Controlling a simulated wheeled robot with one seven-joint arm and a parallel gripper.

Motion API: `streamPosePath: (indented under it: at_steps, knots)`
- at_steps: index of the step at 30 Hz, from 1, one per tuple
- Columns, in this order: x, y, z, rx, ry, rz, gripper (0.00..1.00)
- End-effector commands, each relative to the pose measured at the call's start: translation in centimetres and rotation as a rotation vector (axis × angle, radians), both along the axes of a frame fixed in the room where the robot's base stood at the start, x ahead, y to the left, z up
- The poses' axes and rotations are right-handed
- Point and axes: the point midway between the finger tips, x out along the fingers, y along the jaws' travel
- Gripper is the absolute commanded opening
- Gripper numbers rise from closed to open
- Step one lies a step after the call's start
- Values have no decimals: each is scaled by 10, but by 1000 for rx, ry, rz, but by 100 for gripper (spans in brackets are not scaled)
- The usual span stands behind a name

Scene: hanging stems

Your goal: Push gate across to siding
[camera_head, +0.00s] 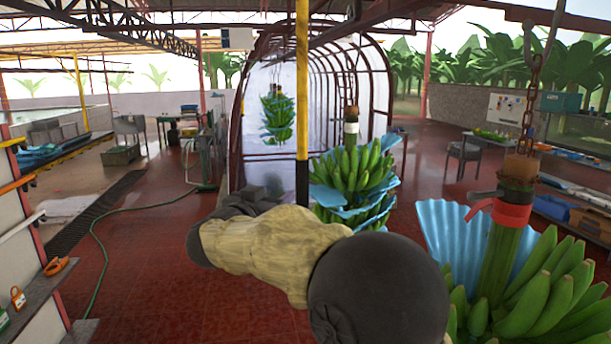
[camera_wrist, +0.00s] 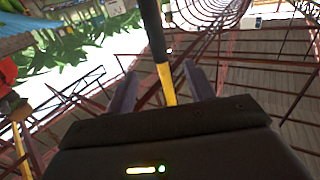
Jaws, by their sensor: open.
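A long upright pole, yellow above and below with a black band (camera_head: 302,127), hangs down in front of me in the head view. The same pole (camera_wrist: 166,84) shows in the wrist view, running between the two fingers of my gripper (camera_wrist: 160,88). The fingers are open and apart, with the pole in the gap; I cannot tell whether it touches either finger. In the head view my own arm covers the pole's lower end, and the gripper cannot be made out clearly. I cannot make out the gate or the siding themselves.
A banana stem with blue sheets (camera_head: 350,180) hangs just right of the pole. A nearer stem (camera_head: 515,250) hangs from a chain (camera_head: 530,100) at the right. An arched red-framed tunnel (camera_head: 240,110) stands behind. A green hose (camera_head: 95,250) lies on open red floor at left.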

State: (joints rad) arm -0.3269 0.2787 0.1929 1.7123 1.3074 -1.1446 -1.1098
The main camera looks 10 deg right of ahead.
Motion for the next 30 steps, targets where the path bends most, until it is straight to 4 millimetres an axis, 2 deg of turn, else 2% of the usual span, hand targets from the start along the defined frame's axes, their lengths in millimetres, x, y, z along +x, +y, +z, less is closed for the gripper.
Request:
streamPosePath:
  at_steps: [11,16,20,30]
  knots:
    - [-2,-1,1,1,4,-26,54]
    - [6,-6,2,1,4,-26,54]
    - [20,-16,3,1,5,-27,54]
    - [69,-50,3,1,5,-27,54]
